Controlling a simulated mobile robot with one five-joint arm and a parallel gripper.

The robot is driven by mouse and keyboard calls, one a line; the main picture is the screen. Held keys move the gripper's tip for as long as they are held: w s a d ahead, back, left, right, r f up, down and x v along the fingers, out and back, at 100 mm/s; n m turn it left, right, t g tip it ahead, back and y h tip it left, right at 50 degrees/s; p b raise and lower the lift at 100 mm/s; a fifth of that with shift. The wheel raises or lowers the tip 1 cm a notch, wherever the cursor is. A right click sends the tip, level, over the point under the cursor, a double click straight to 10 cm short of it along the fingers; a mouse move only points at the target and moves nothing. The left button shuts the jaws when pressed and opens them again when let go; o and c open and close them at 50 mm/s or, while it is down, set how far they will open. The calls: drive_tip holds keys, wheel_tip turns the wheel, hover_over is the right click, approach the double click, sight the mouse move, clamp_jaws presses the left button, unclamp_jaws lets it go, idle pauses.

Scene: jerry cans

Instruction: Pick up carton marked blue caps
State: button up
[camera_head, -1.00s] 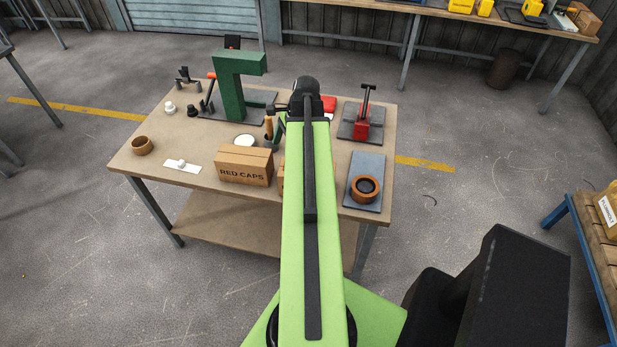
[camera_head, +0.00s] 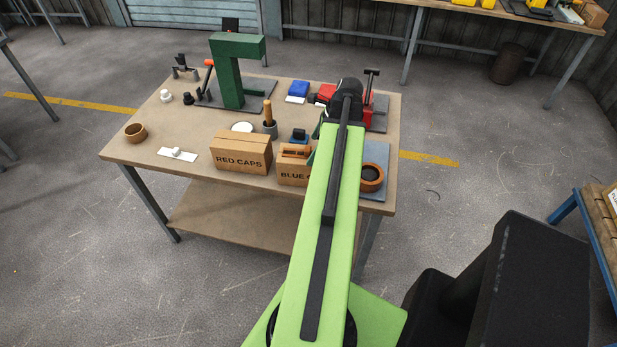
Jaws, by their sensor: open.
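The carton marked "BLUE" (camera_head: 291,173) stands at the front edge of the workbench; the rest of its label is hidden behind my arm. An orange-brown piece (camera_head: 294,151) shows at its top; I cannot tell whether it rests on the carton or stands behind it. The carton marked "RED CAPS" (camera_head: 240,154) stands just to its left. My gripper (camera_head: 317,128) is open at the end of my green arm, above the bench, beyond and right of the blue-caps carton. It is mostly hidden by the arm, and I see nothing held.
A green press (camera_head: 234,75) stands at the bench's back left. The bench's front left (camera_head: 140,158) is mostly bare.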

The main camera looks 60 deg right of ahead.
sight(311, 152)
drive_tip(key=b+x, duration=0.1)
drive_tip(key=x, duration=0.1)
drive_tip(key=shift+f, duration=0.45)
drive_tip(key=shift+w+a+f, duration=0.15)
drive_tip(key=shift+w, duration=0.05)
drive_tip(key=b+x, duration=0.5)
drive_tip(key=shift+f, duration=0.1)
drive_tip(key=c, duration=1.6)
drive_tip(key=shift+r, duration=0.25)
